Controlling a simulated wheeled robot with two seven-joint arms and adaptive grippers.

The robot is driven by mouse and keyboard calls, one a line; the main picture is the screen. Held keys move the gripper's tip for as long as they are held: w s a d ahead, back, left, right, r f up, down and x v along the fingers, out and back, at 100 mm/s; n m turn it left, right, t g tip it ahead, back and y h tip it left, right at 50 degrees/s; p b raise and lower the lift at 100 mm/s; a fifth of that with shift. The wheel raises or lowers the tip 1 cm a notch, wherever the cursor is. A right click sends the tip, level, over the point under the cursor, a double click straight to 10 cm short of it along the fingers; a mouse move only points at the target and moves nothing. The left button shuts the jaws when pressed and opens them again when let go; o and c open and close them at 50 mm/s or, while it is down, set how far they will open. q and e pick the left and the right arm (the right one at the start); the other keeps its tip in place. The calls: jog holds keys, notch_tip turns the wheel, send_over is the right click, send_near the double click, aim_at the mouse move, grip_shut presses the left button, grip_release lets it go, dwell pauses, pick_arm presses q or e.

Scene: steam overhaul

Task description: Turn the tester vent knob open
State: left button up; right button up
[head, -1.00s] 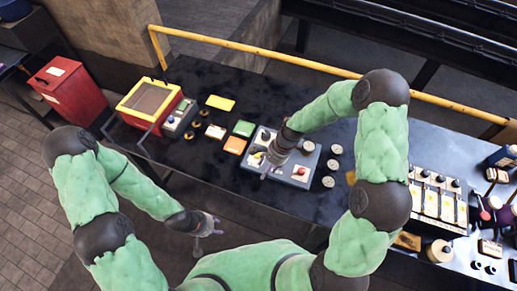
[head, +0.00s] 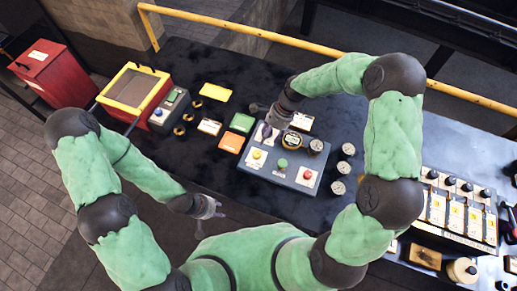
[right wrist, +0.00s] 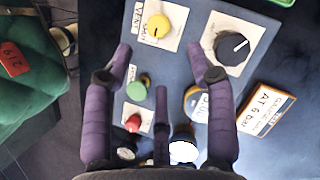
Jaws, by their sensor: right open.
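The tester (head: 248,168) is a grey panel on the dark bench. Its yellow vent knob (head: 256,155) sits at the panel's left on a white plate; in the right wrist view the yellow knob (right wrist: 158,26) is near the top, beside a label reading VENT and SHUT. My right gripper (head: 272,120) is open and empty over the panel's back left corner. In the right wrist view its purple fingers (right wrist: 158,55) are spread, with the vent knob beyond them and apparently untouched. My left gripper (head: 212,208) hangs in front of the bench, away from the tester; its jaw state is unclear.
A black knob (right wrist: 232,46) is close to one right fingertip. A green button (head: 282,163), a red button (head: 307,175) and a round gauge (head: 293,140) share the panel. Several round parts (head: 338,187) stand to its right. A yellow rail (head: 230,25) runs behind the bench.

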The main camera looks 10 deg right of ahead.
aim_at(257, 153)
jog(key=x, duration=1)
jog(key=shift+s+a+f, duration=0.1)
jog(key=shift+a+f, duration=0.15)
jog(key=shift+f, duration=0.05)
jog(key=c, duration=1.1)
